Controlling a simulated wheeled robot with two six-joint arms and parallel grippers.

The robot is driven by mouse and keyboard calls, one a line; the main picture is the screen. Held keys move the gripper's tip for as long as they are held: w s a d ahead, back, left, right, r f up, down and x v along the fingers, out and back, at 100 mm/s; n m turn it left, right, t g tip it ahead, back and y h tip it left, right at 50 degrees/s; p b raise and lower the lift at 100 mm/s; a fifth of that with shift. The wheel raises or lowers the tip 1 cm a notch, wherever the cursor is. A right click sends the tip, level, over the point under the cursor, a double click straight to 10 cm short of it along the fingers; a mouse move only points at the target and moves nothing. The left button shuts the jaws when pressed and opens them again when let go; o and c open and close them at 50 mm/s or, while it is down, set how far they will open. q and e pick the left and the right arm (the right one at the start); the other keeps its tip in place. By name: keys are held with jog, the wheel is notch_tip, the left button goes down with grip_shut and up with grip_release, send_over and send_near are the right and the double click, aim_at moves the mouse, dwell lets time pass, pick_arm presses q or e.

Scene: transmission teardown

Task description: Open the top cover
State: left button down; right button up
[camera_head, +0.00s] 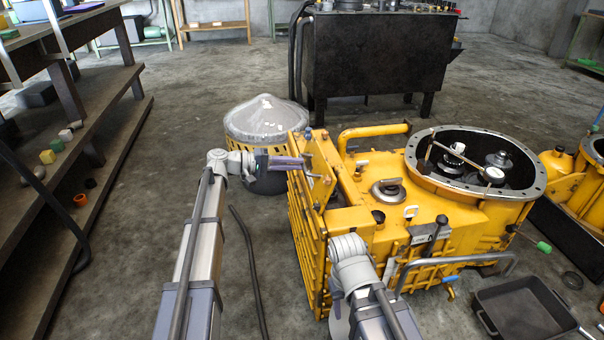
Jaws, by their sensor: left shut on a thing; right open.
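The yellow transmission housing (455,220) stands on the floor right of centre. A tall, ribbed yellow plate (304,235) stands upright along its left side, with small bolts and fittings near its top. I cannot tell for sure which part is the top cover. My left gripper (303,164) reaches in from the left at the upper edge of this plate. It is shut on a small part there, mostly hidden by the fingers. My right arm's joint shows in front of the housing, but its gripper is not visible.
A round knob (388,189) sits on the housing top, beside the wide round opening (473,158). A mesh-topped drum (264,120) stands behind my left gripper. A black tray (525,308) lies at lower right. Wooden shelves (75,140) line the left. A dark bench (380,55) stands behind.

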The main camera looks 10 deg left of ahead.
pick_arm(q)
jog(key=shift+s+a+f+b, duration=0.4)
jog(key=shift+a+f, duration=0.25)
jog(key=shift+a, duration=0.1)
jog(key=shift+s, duration=0.1)
jog(key=shift+d, duration=0.1)
jog(key=c, duration=1.2)
grip_release()
jog(key=shift+f, duration=0.15)
jog(key=o, duration=0.3)
jog(key=shift+w, duration=0.2)
jog(key=shift+p+v, duration=0.65)
jog(key=shift+v, duration=3.35)
jog(key=shift+d, duration=0.1)
